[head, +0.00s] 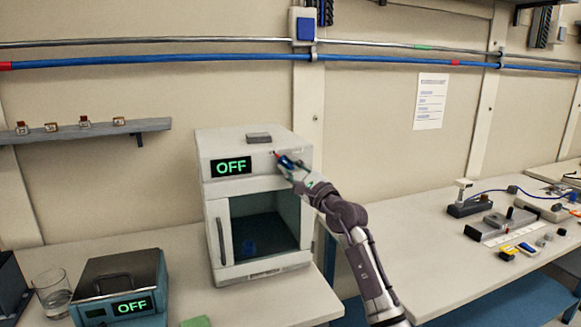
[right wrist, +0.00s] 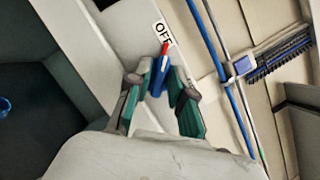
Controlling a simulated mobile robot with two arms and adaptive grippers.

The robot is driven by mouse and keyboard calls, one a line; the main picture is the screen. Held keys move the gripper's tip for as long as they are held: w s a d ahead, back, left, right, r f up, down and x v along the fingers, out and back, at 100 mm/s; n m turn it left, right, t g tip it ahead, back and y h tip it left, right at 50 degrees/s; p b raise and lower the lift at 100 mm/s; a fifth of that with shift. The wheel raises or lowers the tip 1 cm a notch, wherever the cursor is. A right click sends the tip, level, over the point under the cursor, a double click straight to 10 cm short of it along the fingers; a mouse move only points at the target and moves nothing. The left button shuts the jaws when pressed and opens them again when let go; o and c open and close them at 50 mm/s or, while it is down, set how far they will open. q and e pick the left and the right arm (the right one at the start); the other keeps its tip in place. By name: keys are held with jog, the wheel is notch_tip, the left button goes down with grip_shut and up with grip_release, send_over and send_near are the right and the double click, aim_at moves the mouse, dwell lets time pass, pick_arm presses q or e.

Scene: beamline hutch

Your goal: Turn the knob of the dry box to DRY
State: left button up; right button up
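The dry box (head: 207,190) is a white cabinet on the left table, with its display (head: 231,167) reading OFF. Its knob (head: 285,160) is blue with a red pointer, at the upper right of the front. My right gripper (head: 290,168) is at the knob and partly hides it. In the right wrist view the knob (right wrist: 158,80) lies between the two fingers of my right gripper (right wrist: 160,88), and the red tip points toward an OFF label (right wrist: 162,33). The fingers look apart, with a gap beside the knob; the contact is unclear. My left gripper is not in view.
A smaller blue-grey device (head: 120,285) with its own OFF display stands at the front left, next to a glass (head: 52,292). A wall shelf (head: 85,131) holds small items. The right bench (head: 430,235) carries instruments and cables.

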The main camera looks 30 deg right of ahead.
grip_shut()
jog(key=shift+m+h+p, duration=0.6)
jog(key=shift+m+p, duration=0.55)
jog(key=shift+m, duration=0.05)
jog(key=m+h+p, duration=0.1)
jog(key=m+p, duration=0.1)
jog(key=m, duration=0.1)
jog(key=m+h+p, duration=0.2)
jog(key=m+p, duration=0.1)
jog(key=m, duration=0.1)
jog(key=m+h+p, duration=0.2)
jog(key=m, duration=0.1)
jog(key=shift+a+t, duration=0.2)
jog(key=shift+t, duration=0.1)
jog(key=m+h+p, duration=0.1)
jog(key=m, duration=0.2)
jog(key=m+g+h+p, duration=0.1)
jog(key=m+h+p, duration=0.1)
jog(key=m, duration=0.2)
jog(key=shift+f+p, duration=0.1)
jog(key=shift+p, duration=0.2)
jog(key=shift+w+a+f+m+g+h+p, duration=0.1)
jog(key=shift+m+g+h+p, duration=0.5)
jog(key=shift+m, duration=0.85)
jog(key=shift+a+m+g+h+p, duration=0.1)
jog(key=shift+m+g+h+p, duration=0.45)
jog(key=shift+m, duration=0.9)
